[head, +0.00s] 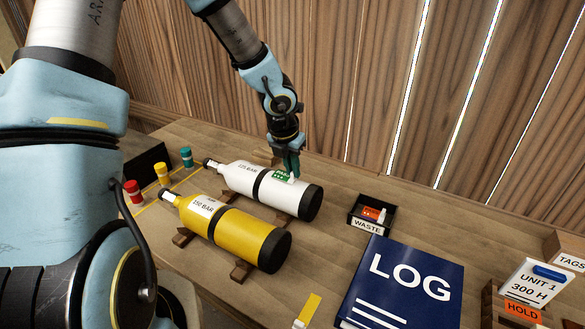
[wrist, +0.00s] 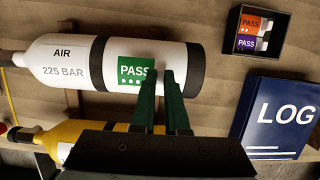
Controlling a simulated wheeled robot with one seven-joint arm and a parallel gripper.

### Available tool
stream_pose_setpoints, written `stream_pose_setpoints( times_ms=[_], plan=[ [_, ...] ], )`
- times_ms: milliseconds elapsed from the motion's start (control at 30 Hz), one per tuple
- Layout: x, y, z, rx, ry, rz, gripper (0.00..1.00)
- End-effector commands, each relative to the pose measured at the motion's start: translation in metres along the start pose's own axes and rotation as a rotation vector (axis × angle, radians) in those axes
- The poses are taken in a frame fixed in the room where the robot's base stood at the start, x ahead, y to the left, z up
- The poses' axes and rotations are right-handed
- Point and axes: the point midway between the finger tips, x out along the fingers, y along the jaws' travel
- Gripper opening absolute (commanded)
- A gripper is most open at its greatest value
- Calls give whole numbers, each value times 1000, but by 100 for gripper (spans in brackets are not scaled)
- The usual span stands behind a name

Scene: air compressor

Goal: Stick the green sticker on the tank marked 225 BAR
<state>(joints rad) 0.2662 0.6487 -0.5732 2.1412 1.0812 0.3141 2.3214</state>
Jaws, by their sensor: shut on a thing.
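The white tank (head: 250,180) lies on its side and is marked AIR 225 BAR in the wrist view (wrist: 75,75). The green PASS sticker (wrist: 130,70) appears flat against its white side, right of the black band. It also shows in the head view (head: 281,176). My gripper (wrist: 161,73) is shut on the sticker's right edge, over the tank; the fingertips hide part of the sticker. I cannot tell whether the sticker is pressed fully onto the tank. In the head view my gripper (head: 291,170) points down at the tank's upper side.
A yellow tank (head: 230,230) marked 150 BAR lies in front. A black WASTE tray (head: 366,225) with orange and purple PASS stickers is to the right, near a blue LOG book (head: 400,285). Red, yellow and teal capped items (head: 162,174) stand left.

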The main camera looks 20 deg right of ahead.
Motion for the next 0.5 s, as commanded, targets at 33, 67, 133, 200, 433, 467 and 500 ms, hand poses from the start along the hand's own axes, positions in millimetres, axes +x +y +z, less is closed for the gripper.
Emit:
stream_pose_setpoints(
  times_ms=[33,67,133,200,433,467,500],
  plan=[
    [1,0,0,0,0,0,0],
    [2,0,0,0,0,0,0],
    [2,0,-1,0,0,0,0],
    [3,0,-1,0,0,0,0],
    [6,0,-2,0,0,0,0],
    [6,0,-2,0,0,0,0],
    [6,0,-2,0,0,0,0]
  ],
)
